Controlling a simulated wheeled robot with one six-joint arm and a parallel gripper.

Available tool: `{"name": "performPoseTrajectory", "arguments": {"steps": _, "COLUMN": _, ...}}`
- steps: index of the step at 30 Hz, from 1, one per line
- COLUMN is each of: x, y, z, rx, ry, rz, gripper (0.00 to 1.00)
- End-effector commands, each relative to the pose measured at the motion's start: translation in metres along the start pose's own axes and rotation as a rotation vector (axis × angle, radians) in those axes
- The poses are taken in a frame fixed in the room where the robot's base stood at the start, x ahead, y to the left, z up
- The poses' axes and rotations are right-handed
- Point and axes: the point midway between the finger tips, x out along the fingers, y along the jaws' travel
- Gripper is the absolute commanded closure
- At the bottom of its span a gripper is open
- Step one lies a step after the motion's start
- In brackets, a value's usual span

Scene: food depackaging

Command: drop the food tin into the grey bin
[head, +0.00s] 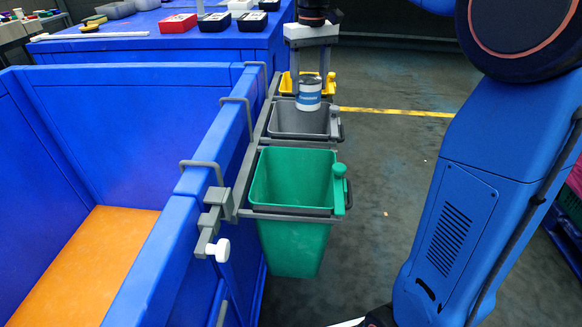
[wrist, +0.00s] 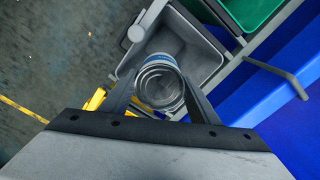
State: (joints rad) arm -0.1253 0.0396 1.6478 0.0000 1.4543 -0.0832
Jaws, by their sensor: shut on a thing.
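The food tin (head: 309,93) is a small can with a blue and white label. My gripper (head: 310,75) is shut on it and points down, holding the tin over the grey bin (head: 288,122). In the wrist view the tin (wrist: 160,84) sits between the two fingers (wrist: 160,92), its round metal end facing the camera. The grey bin (wrist: 190,45) lies behind the tin there, its inside partly hidden by the tin. The tin's exact height above the rim is hard to tell.
A green bin (head: 290,180) hangs nearer on the same rail, and a yellow bin (head: 288,84) hangs beyond. The rail is clamped to a blue wall (head: 205,165). A blue table (head: 160,45) with several trays stands at the back left. Open floor (head: 390,150) lies to the right.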

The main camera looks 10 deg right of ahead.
Motion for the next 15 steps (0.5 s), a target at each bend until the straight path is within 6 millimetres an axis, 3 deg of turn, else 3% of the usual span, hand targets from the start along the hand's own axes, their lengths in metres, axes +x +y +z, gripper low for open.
{"name": "performPoseTrajectory", "arguments": {"steps": 15, "x": 0.046, "y": 0.000, "z": 0.000, "rx": 0.000, "ry": -0.001, "rz": 0.000, "gripper": 0.77}}
